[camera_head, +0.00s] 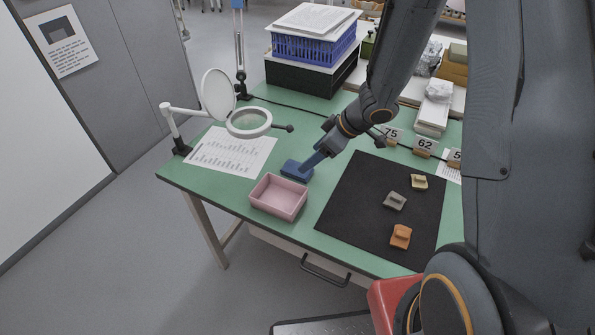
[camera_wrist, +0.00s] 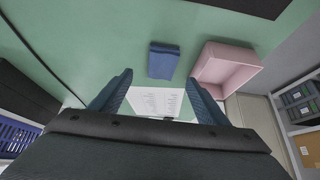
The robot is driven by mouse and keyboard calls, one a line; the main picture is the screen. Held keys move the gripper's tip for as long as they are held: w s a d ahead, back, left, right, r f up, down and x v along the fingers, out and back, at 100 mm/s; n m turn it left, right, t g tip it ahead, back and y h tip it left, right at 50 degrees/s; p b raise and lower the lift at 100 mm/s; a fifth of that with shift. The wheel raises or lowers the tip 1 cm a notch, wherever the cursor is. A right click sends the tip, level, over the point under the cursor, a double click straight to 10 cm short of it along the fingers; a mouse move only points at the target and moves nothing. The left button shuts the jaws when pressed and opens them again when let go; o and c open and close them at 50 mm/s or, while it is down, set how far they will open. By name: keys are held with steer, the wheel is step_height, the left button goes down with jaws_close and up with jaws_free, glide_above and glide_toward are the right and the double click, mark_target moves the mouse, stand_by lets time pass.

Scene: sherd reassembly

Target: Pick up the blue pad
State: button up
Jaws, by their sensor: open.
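The blue pad (camera_head: 295,171) lies on the green table beside the pink tray (camera_head: 278,198), near its back edge. In the wrist view the blue pad (camera_wrist: 163,62) shows as a small blue block on the green surface, just beyond my fingertips, with the pink tray (camera_wrist: 222,70) to its right. My gripper (camera_head: 309,164) is above and beside the pad in the head view and partly overlaps it. In the wrist view my gripper (camera_wrist: 158,79) has its two blue fingers spread, with nothing held between them. I cannot tell the exact height above the pad.
A black mat (camera_head: 365,200) holds grey (camera_head: 395,200), orange (camera_head: 401,236) and tan (camera_head: 419,182) pieces. A printed sheet (camera_head: 232,152) and a magnifier lamp (camera_head: 248,122) stand at the left. A blue basket (camera_head: 312,50) sits on a black crate at the back. The pink tray appears empty.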

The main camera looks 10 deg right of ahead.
steer(key=x, duration=0.7)
steer(key=shift+s+a+f, duration=0.1)
steer(key=shift+a+f, duration=0.05)
steer(key=shift+c, duration=0.5)
steer(key=c, duration=1.1)
step_height(320, 180, up, 10)
steer(key=shift+r+p, duration=0.1)
steer(key=shift+p, duration=0.55)
